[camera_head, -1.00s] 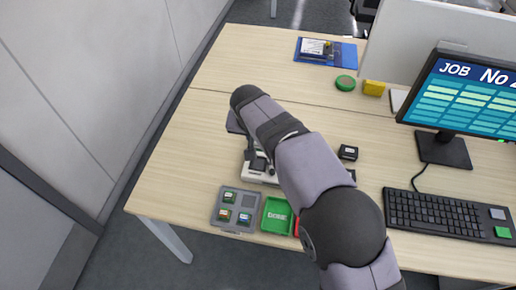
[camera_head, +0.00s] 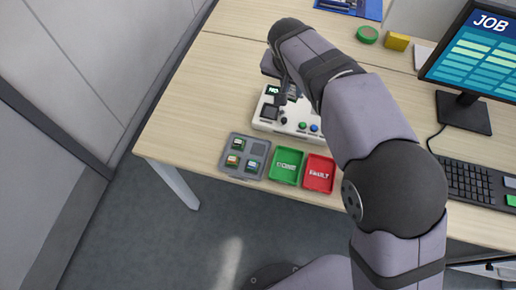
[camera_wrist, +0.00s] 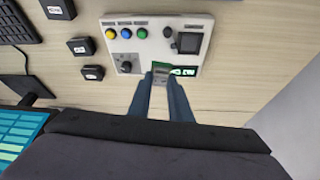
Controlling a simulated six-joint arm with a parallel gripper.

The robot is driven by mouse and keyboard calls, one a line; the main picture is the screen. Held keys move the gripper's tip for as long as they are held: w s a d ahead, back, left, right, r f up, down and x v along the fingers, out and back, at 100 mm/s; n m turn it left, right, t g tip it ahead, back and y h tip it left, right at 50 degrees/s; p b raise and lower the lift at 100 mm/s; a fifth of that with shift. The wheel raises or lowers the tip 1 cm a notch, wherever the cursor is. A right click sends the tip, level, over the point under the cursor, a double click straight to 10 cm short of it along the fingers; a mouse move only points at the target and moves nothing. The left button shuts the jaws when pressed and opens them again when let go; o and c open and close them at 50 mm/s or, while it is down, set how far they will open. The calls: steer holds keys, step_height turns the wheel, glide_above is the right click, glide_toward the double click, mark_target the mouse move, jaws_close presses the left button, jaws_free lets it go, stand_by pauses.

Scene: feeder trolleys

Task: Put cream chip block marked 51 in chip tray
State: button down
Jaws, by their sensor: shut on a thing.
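My gripper (camera_head: 283,99) is over the white test device (camera_head: 268,124), and its fingers point down at the device. In the wrist view my gripper (camera_wrist: 161,72) is shut on a small greyish-cream block (camera_wrist: 161,76) at the device's edge, beside a lit green display. The block's marking is too small to read, and I cannot tell whether it touches the device. The grey chip tray (camera_head: 258,149) lies in front of the device, to the left. Three of its wells hold small chips, and its upper-right well looks empty.
A green tray (camera_head: 286,177) and a red tray (camera_head: 319,184) stand right of the chip tray, by the table's front edge. A keyboard (camera_head: 466,182) and monitor (camera_head: 462,115) are at the right. Small black blocks (camera_wrist: 82,46) lie beside the device. Table left of it is clear.

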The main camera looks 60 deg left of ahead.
steer(key=s+d+f+n+g, duration=0.1)
steer(key=s+n, duration=0.4)
steer(key=n, duration=0.5)
steer(key=s+d+f+n+g, duration=0.2)
steer(key=s+n+g, duration=0.3)
steer(key=n, duration=0.4)
steer(key=shift+s+f+n+g+y, duration=0.4)
steer(key=shift+s+f, duration=0.2)
steer(key=shift+s, duration=0.1)
steer(key=shift+d, duration=0.1)
steer(key=shift+f+p, duration=0.9)
steer(key=shift+f, duration=4.1)
steer(key=shift+f, duration=0.15)
steer(key=c, duration=1.6)
jaws_free()
